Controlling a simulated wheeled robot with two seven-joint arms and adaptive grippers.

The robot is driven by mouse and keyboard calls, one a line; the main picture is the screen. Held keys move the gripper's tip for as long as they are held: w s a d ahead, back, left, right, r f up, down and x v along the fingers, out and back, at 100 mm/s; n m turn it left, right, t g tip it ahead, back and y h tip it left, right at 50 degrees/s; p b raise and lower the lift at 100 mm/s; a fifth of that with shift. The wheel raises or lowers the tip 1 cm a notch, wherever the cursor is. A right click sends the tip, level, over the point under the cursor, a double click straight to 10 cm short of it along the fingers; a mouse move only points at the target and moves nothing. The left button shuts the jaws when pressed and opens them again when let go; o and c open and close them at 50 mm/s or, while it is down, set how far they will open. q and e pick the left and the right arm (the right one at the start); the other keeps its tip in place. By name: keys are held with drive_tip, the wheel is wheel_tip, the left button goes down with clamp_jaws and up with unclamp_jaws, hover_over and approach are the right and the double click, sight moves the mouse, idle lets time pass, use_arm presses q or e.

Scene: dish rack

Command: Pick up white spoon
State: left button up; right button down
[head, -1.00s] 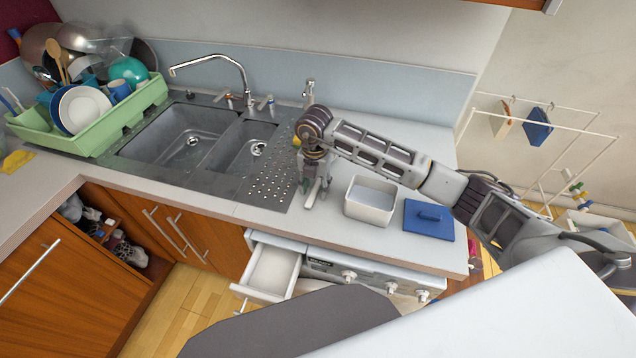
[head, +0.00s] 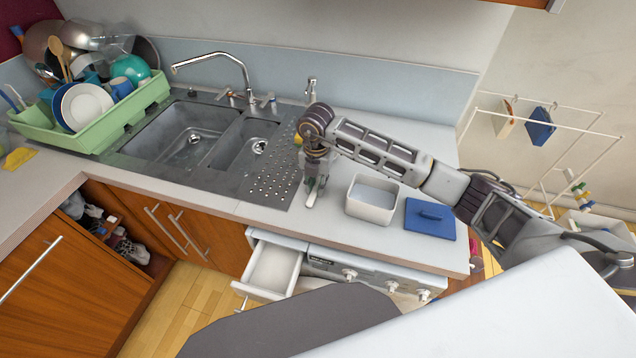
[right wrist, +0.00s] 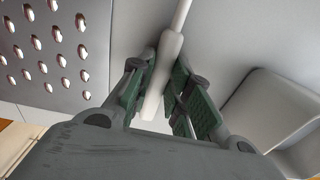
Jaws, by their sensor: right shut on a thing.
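My right gripper (head: 314,186) points down at the counter, between the sink's drainboard and a white tub. It is shut on the white spoon (head: 311,198). In the right wrist view the spoon's white handle (right wrist: 166,62) runs between the green finger pads of the gripper (right wrist: 168,90). The far part of the spoon leaves the top of that view. In the head view only a short white end shows below the fingers. I cannot tell whether the spoon touches the counter. My left gripper is not in view.
The white tub (head: 368,212) stands close right of the gripper, with a blue lid (head: 430,217) beyond it. The perforated drainboard (head: 268,184) and sink lie left. A drawer (head: 272,270) stands open below the counter. A green dish rack (head: 118,122) is at far left.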

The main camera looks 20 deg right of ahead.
drive_tip(key=shift+r, duration=0.15)
wheel_tip(320, 180, up, 10)
drive_tip(key=b, duration=0.1)
idle(0.5)
drive_tip(key=c, duration=1.9)
unclamp_jaws()
clamp_jaws()
